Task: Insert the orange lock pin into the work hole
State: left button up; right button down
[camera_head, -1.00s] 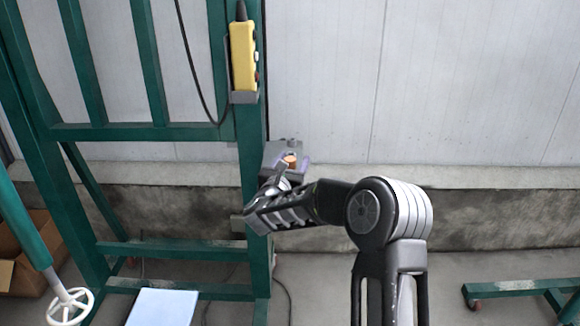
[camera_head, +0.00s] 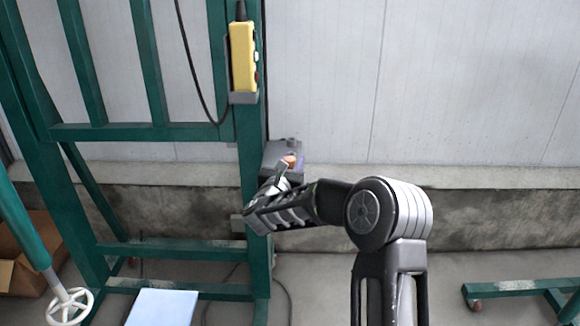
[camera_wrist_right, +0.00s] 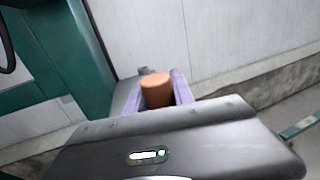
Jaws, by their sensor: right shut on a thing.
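The orange lock pin (camera_head: 290,161) is a short copper-orange cylinder. It also shows in the right wrist view (camera_wrist_right: 157,89), between two purple fingers. My right gripper (camera_wrist_right: 158,97) is shut on the pin. In the head view the right gripper (camera_head: 287,166) is at the grey bracket (camera_head: 276,158) on the green post. The bracket also shows partly behind the fingers in the wrist view (camera_wrist_right: 124,92). The work hole cannot be made out, and the pin's lower end is hidden by the gripper. My left gripper is out of view.
The green frame's post (camera_head: 257,205) stands left of my right gripper. A yellow control box (camera_head: 243,57) with a cable hangs above the bracket. A white handwheel (camera_head: 70,306) and a cardboard box (camera_head: 35,262) are at lower left. The wall side at right is open.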

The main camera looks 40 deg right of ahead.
jog(key=shift+r, duration=0.1)
notch_tip(320, 180, up, 10)
jog(key=shift+b, duration=0.45)
dwell(0.5)
